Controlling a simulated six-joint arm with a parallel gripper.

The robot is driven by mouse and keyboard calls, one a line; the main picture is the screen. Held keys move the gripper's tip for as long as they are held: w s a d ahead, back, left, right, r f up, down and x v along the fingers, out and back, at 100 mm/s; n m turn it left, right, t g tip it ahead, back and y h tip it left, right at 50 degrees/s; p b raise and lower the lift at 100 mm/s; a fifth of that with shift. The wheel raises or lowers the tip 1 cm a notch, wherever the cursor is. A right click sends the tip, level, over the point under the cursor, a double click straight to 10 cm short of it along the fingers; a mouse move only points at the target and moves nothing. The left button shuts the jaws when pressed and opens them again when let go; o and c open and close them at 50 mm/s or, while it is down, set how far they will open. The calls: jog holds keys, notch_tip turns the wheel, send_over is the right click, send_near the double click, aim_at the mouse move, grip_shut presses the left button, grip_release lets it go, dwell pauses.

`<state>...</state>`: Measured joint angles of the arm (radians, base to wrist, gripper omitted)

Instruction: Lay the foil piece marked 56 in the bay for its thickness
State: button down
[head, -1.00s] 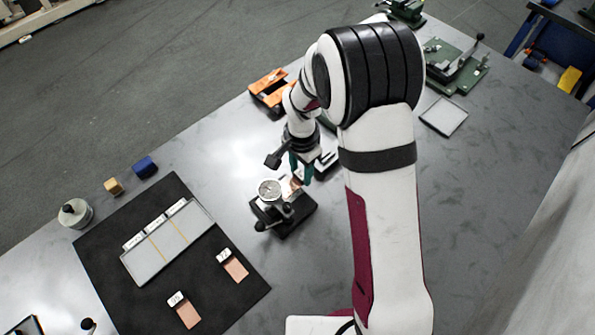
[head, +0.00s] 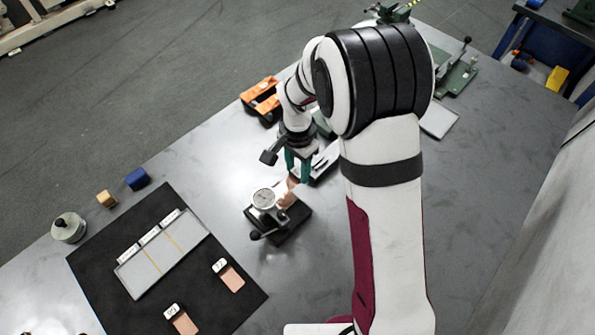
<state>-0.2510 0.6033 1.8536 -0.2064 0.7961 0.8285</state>
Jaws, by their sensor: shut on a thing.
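My gripper (head: 298,166), with green fingers, is shut on a copper foil piece (head: 291,186) at the dial thickness gauge (head: 264,198). The foil's near end is at the gauge, partly hidden by the dial; I cannot tell whether it is between the anvils. No mark is readable on it. A tray with three labelled bays (head: 146,284) lies on the black mat (head: 100,300); its bays look empty and its labels are too small to read. Two more copper foil pieces, one upper (head: 232,279) and one lower (head: 185,324), lie on the mat with white number tags that I cannot read surely.
An orange-and-black holder (head: 262,98) stands behind my gripper. A yellow block (head: 106,199), a blue block (head: 137,179) and a round grey weight (head: 68,228) stand beyond the mat. A green lever tool (head: 456,75) and a pale plate (head: 439,118) are right of my arm.

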aim_at(298, 172)
jog(key=shift+r, duration=2.05)
